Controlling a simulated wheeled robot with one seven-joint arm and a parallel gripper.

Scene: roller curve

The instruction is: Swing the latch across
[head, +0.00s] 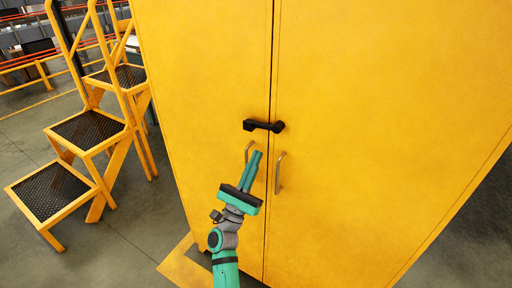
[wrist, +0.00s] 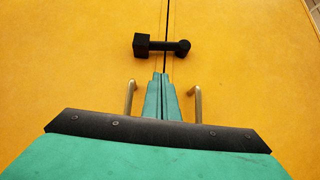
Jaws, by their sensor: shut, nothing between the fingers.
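A black latch (head: 263,126) lies roughly level across the seam between the two doors of a yellow cabinet (head: 370,100). In the wrist view the latch (wrist: 162,45) has a square block at its left end and a round knob at its right end. My gripper (head: 254,154) is shut and empty, its teal fingers pointing up towards the cabinet. In the wrist view the fingertips (wrist: 161,76) appear just below the latch, with a visible gap in the picture. Whether they touch the door cannot be told.
Two metal door handles, left (wrist: 130,98) and right (wrist: 198,103), flank my fingers below the latch. A yellow step ladder (head: 90,130) with black treads stands left of the cabinet. Grey floor (head: 140,235) is open at the lower left.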

